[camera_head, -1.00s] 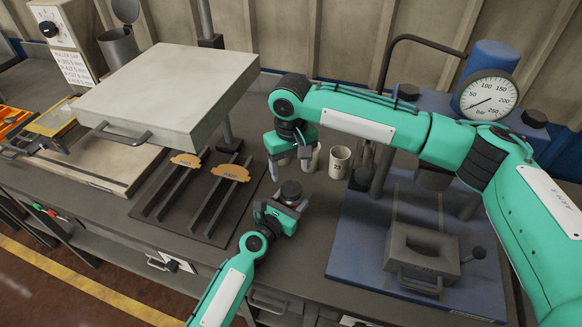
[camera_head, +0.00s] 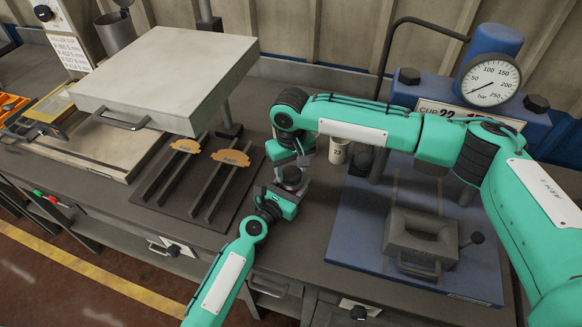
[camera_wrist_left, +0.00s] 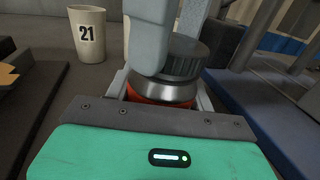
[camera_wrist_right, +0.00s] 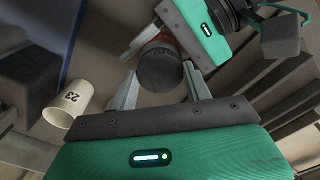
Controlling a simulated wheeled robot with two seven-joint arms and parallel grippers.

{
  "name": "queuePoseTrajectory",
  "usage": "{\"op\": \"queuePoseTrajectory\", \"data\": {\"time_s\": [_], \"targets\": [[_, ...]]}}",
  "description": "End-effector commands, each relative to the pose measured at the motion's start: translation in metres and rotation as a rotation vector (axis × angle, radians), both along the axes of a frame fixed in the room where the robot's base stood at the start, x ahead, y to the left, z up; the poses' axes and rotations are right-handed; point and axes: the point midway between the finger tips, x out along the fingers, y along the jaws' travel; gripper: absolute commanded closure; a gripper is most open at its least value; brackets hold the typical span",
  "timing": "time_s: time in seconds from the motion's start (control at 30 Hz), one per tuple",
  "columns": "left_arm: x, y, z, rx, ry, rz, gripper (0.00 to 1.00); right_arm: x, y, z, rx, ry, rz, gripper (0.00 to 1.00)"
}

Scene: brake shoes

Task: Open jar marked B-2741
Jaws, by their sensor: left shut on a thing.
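The jar (camera_head: 291,178) has a dark ribbed lid and stands near the bench's middle; in the left wrist view its dark lid (camera_wrist_left: 183,60) and red-orange body (camera_wrist_left: 158,91) show. Its marking cannot be read. My left gripper (camera_head: 282,199) is shut around the jar's body, also seen in the left wrist view (camera_wrist_left: 160,95). My right gripper (camera_head: 290,165) is above the jar. In the right wrist view its fingers (camera_wrist_right: 160,88) are apart, on either side of the dark lid (camera_wrist_right: 160,70). One right finger hides part of the jar in the left wrist view.
A cup marked 23 (camera_head: 339,151) stands right of the jar; a cup marked 21 (camera_wrist_left: 88,36) shows in the left wrist view. The blue press (camera_head: 345,235) with its gauge is at right. A rack with two orange-tagged pieces (camera_head: 230,157) is at left.

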Motion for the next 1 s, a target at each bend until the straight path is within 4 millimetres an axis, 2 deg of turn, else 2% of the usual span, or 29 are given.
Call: {"op": "queuePoseTrajectory", "data": {"time_s": [0.13,0.17,0.27,0.6,0.9,1.0], "targets": [[0.000,0.000,0.000,0.000,0.000,0.000,1.00,0.000,0.000,0.000,0.000,0.000,0.000,0.78],[0.000,0.000,0.000,0.000,0.000,0.000,1.00,0.000,0.000,0.000,0.000,0.000,0.000,0.47],[0.000,0.000,0.000,0.000,0.000,0.000,1.00,0.000,0.000,0.000,0.000,0.000,0.000,0.29],[0.000,0.000,0.000,0.000,0.000,0.000,1.00,0.000,0.000,0.004,0.001,0.000,0.000,0.29],[0.000,0.000,0.000,0.000,0.000,0.000,1.00,0.000,0.000,0.039,0.002,-0.001,0.000,0.29],[0.000,0.000,0.000,0.000,0.000,0.000,1.00,0.000,0.000,0.045,0.000,0.000,0.000,0.29]]}}
